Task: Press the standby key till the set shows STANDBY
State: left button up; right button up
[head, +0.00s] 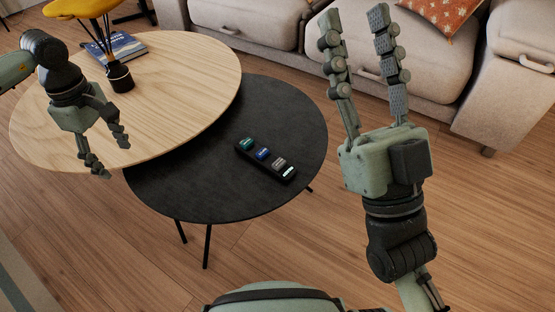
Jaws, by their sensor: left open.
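The set is a slim black box (254,154) lying on the round black table (215,190). It carries a green key (247,144), a blue key (263,153) and a grey key (279,162) in a row. A small pale lit panel (289,171) is at its near right end. The lettering is too small to read, so I cannot tell which is the standby key. My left gripper (113,160) is open and empty, pointing down over the wooden table's near edge, left of the set. My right gripper (354,16) is open and empty, fingers pointing up, right of the set and apart from it.
A round wooden table (190,75) overlaps the black one at the left. It holds a vase (119,77) with stems and a book (128,46). A beige sofa (440,75) stands behind. The black table around the set is clear.

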dwell(0.3)
jog(key=shift+f, duration=0.1)
grip_shut()
dwell(1.2)
